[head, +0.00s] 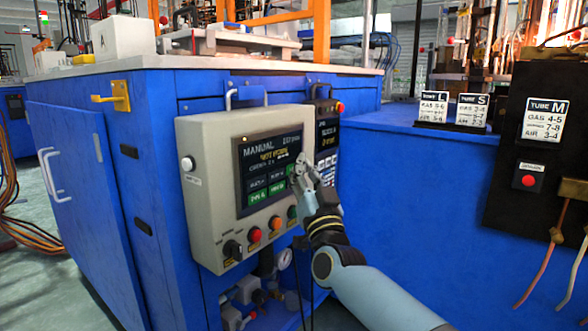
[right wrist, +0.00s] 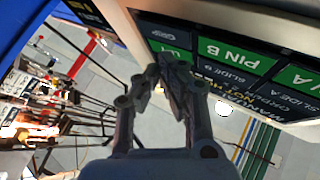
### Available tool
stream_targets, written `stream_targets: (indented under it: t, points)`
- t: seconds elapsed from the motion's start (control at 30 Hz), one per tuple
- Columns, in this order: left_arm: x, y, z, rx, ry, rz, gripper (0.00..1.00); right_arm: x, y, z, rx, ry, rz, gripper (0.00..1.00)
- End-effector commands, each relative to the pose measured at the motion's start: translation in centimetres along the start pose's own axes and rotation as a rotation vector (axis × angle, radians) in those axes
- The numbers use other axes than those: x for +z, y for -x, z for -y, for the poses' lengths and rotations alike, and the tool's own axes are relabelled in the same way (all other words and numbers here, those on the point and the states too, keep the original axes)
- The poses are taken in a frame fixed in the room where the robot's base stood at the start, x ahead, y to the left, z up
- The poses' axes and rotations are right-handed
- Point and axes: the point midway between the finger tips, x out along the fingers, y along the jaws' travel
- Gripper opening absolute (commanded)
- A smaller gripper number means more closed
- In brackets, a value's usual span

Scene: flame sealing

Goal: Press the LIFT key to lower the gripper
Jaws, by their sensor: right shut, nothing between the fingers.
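The control box (head: 210,150) is beige and fixed to the front of the blue cabinet. Its dark touchscreen (head: 255,160) shows the heading MANUAL, a yellow line and several green and dark keys. My right gripper (head: 303,163) is shut and empty at the screen's right edge, covering part of it. In the right wrist view its fingertips (right wrist: 163,70) are close to the screen; I cannot tell if they touch. A green PIN B key (right wrist: 222,48) and dark SLIDE keys show there. I cannot read a LIFT key; it may be hidden behind the fingers. My left gripper is out of view.
Below the screen are a black knob (head: 233,249) and red, orange and green buttons. A keypad unit (head: 327,145) with a red button stands just right of the box. A pressure gauge (head: 284,259) and hoses hang beneath. A black panel (head: 535,150) stands at the right.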

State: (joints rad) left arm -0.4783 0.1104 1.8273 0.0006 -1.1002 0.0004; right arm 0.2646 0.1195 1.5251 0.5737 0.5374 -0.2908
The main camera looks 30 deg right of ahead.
Motion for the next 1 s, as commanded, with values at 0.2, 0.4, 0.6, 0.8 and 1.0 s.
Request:
stream_targets:
  t: [0.2, 0.4, 0.6, 0.8, 1.0]
  points:
    - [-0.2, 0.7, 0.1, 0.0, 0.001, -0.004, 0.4, -0.6, 0.5, -0.4, 0.0, 0.0, 0.0, 0.0]
    - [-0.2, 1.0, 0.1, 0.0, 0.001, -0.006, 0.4, -0.8, 1.0, -0.7, -0.001, 0.0, 0.0, 0.0]
    - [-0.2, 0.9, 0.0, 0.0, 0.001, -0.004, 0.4, -0.7, 1.0, -0.8, 0.0, 0.0, 0.0, 0.0]
    - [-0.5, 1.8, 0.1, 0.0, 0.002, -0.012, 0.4, -1.5, 1.7, -1.3, 0.0, 0.001, 0.0, 0.0]
    - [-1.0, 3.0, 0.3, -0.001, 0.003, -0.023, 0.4, -2.6, 3.1, -2.3, 0.0, 0.001, 0.0, 0.0]
